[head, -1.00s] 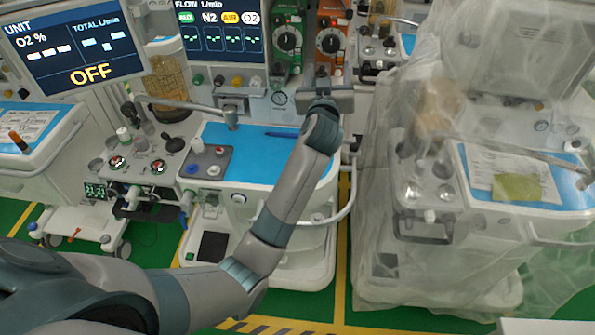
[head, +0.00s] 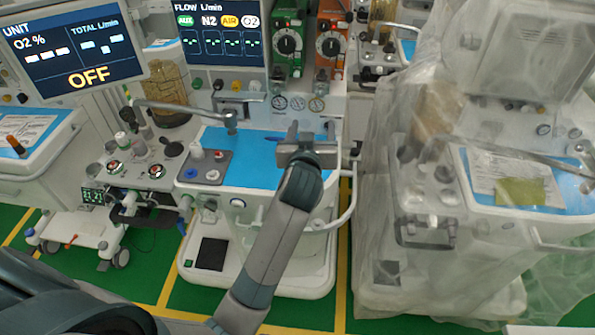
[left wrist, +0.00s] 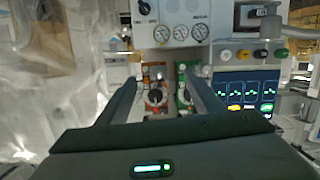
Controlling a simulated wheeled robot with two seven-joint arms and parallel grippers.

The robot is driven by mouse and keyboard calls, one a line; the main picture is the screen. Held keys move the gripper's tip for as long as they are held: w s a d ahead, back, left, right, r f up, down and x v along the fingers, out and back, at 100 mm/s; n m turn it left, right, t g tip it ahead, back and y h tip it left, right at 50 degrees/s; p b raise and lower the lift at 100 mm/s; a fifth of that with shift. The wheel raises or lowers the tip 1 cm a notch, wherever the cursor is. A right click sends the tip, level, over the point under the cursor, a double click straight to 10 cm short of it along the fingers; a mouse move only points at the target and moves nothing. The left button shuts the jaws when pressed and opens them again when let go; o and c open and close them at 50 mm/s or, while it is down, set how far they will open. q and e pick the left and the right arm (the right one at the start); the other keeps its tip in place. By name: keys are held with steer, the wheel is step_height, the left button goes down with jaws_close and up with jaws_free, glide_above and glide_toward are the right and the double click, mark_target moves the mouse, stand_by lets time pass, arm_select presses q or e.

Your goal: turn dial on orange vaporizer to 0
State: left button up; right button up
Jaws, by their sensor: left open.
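The orange vaporizer (head: 331,62) stands at the right end of the machine's back panel, with a black round dial (head: 331,44) on its front. My left gripper (head: 311,131) is open and empty, over the blue worktop, below and in front of the vaporizer and apart from it. The left wrist view is upside down. There the orange vaporizer (left wrist: 155,74) and its dial (left wrist: 154,97) show between the open fingers (left wrist: 161,80), farther off. The dial's numbers are too small to read. My right gripper is not in view.
A green vaporizer (head: 289,62) with a similar dial stands just left of the orange one. Round gauges (head: 297,103) sit below them. A flow screen (head: 222,32) is to the left. A plastic-covered cart (head: 420,200) stands close on the right.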

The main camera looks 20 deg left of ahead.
arm_select(q)
steer(key=s+a+f+m+g+h, duration=0.1)
steer(key=s+f+g, duration=0.1)
steer(key=s+f, duration=0.5)
steer(key=shift+f+g, duration=0.3)
steer(key=shift+f, duration=0.65)
